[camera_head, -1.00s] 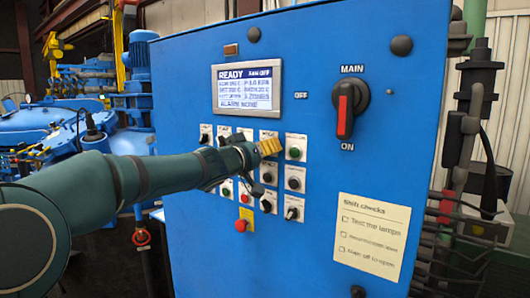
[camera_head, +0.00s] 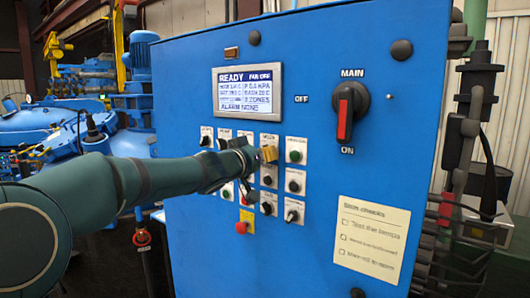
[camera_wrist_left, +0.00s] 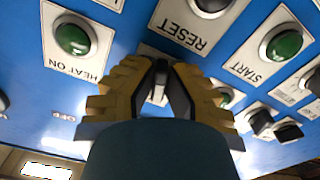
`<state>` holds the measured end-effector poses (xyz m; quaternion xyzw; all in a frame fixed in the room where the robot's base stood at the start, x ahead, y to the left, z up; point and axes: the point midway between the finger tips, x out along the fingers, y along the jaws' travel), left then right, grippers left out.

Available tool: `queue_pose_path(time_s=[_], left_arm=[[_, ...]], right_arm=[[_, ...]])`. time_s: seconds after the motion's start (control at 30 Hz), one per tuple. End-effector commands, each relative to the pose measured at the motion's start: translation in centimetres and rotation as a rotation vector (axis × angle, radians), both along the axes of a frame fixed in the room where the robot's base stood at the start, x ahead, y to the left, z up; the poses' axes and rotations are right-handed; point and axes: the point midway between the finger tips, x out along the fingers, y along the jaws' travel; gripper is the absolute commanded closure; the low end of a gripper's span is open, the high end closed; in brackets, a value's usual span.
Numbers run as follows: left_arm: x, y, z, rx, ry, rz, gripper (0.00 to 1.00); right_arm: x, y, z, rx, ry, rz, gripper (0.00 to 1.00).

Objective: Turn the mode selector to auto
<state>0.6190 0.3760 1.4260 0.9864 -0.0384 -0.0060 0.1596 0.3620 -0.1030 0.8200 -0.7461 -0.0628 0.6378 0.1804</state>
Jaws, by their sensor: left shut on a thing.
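The mode selector is on the blue control panel, in the top row of small controls. In the head view its white plate (camera_head: 269,138) shows above my left gripper (camera_head: 268,154), and the fingers cover its knob. In the left wrist view my left gripper (camera_wrist_left: 160,78) points at the panel, its yellow-padded fingers closed on a small dark knob with a pale strip between the tips. Part of its plate shows behind the fingers, but the lettering and the knob's setting are hidden. My right gripper is out of view.
The display (camera_head: 248,90) reads READY. The large MAIN switch (camera_head: 345,112) is to the right.

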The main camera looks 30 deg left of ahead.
Motion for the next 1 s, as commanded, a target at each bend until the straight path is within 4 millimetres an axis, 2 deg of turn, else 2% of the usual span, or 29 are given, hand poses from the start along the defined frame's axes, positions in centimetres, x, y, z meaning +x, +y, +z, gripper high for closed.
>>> queue_pose_path(time_s=[0.2,0.6,1.0], left_arm=[[0.0,0.0,0.2,0.198,-0.017,-0.001,1.00],[0.0,0.1,0.2,0.563,-0.047,-0.001,1.00],[0.0,0.2,0.2,0.798,-0.066,0.001,1.00]], right_arm=[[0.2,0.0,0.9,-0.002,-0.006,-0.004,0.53],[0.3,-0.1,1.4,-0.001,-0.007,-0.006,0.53],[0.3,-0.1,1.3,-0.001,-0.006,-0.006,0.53]])
